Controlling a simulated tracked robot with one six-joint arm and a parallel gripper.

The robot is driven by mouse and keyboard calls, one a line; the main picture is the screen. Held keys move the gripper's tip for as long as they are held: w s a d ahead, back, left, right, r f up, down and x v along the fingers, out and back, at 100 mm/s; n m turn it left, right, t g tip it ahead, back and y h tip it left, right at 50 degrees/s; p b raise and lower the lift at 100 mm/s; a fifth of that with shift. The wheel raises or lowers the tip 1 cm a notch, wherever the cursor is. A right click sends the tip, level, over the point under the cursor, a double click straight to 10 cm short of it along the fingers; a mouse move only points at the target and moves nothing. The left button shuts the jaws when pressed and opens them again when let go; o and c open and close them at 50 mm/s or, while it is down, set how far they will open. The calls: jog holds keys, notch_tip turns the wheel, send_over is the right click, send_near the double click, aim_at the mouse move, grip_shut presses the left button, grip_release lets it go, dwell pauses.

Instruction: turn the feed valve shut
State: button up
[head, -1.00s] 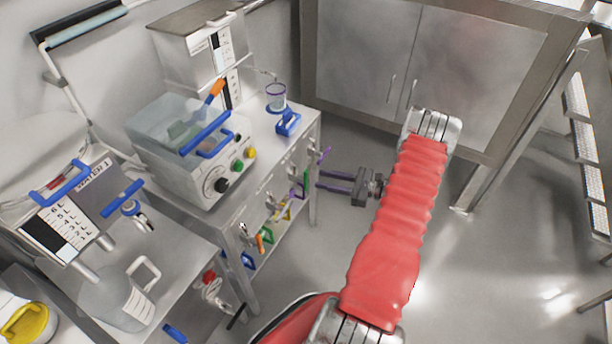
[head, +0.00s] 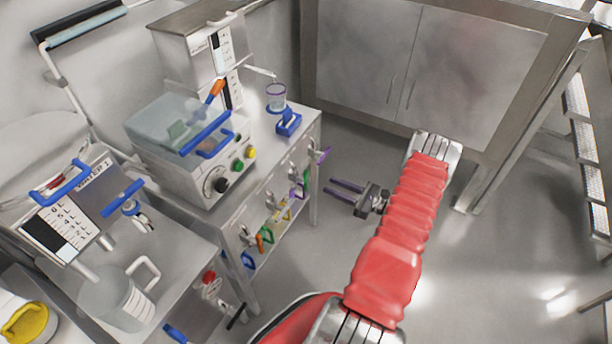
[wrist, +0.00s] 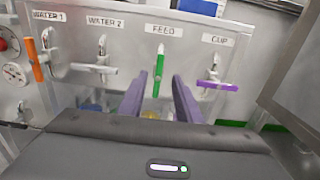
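The feed valve's green handle (wrist: 159,75) hangs straight down below the FEED label in the wrist view. It also shows on the side panel of the bench in the head view (head: 306,180). My gripper (wrist: 160,80) is open, with its two purple fingers apart and nothing between them. In the wrist view the fingers point at the panel, one on each side of the green handle in the picture. In the head view my gripper (head: 330,185) stands off to the right of the panel, with a visible gap to the handle.
The purple CUP handle (wrist: 217,86) lies level, right of the feed valve. The orange WATER 1 handle (wrist: 35,60) and the WATER 2 valve (wrist: 101,68) are to the left. A steel cabinet (head: 440,70) stands behind; open floor lies right of the bench.

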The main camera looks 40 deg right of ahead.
aim_at(306, 175)
jog(key=x, duration=1.2)
jog(key=shift+d, duration=0.1)
jog(key=shift+s, duration=0.1)
grip_shut()
